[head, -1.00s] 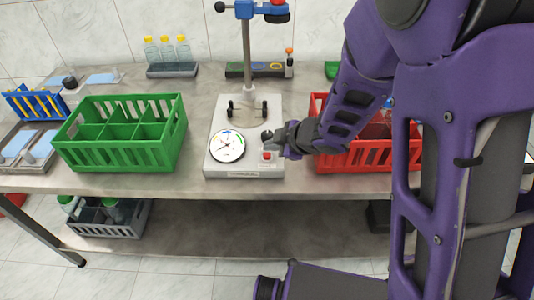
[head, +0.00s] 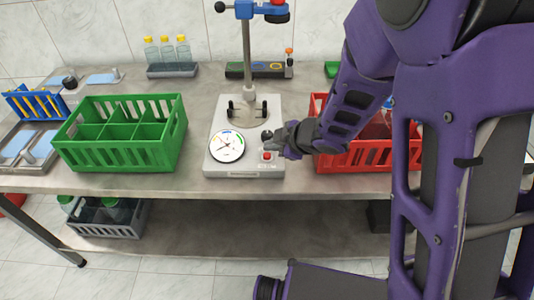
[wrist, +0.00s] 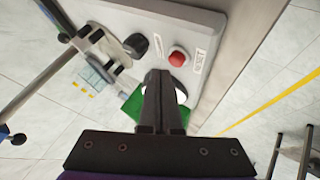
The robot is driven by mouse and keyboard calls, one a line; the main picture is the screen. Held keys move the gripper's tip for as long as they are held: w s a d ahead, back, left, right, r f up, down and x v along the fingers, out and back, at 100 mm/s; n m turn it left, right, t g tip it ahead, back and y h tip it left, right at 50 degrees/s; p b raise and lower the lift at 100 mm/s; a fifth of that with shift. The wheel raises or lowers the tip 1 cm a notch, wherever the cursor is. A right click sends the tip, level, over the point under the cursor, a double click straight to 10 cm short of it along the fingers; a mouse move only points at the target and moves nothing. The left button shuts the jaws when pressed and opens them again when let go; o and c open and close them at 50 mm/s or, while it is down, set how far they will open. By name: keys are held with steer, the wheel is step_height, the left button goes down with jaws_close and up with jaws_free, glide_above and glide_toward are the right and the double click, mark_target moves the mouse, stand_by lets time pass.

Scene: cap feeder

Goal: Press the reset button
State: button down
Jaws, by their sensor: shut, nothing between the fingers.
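The red reset button (head: 267,156) sits on the front right of the light grey device base (head: 245,174), right of the round dial (head: 227,146). In the wrist view the red button (wrist: 177,57) shows whole on its pale round collar, beside a black knob (wrist: 136,45). My gripper (head: 279,148) is just right of the button in the head view, beside the knob. In the wrist view its fingers (wrist: 161,76) are together and empty, with their tips just short of the button. I see a gap in the picture, but cannot tell the exact distance.
A green divided crate (head: 118,154) stands left of the device. A red crate (head: 360,158) stands right, partly behind my arm. The device's post (head: 246,60) rises behind the base. The table's front edge (head: 230,193) lies close to the base.

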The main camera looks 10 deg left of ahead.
steer(key=shift+f, duration=0.1)
steer(key=shift+f+b, duration=0.3)
steer(key=shift+b, duration=0.05)
steer(key=shift+f+b, duration=0.4)
steer(key=shift+f, duration=0.1)
stand_by(0.6)
stand_by(0.4)
steer(key=shift+r+p, duration=0.9)
steer(key=shift+r, duration=0.1)
step_height(320, 180, up, 5)
steer(key=p, duration=0.5)
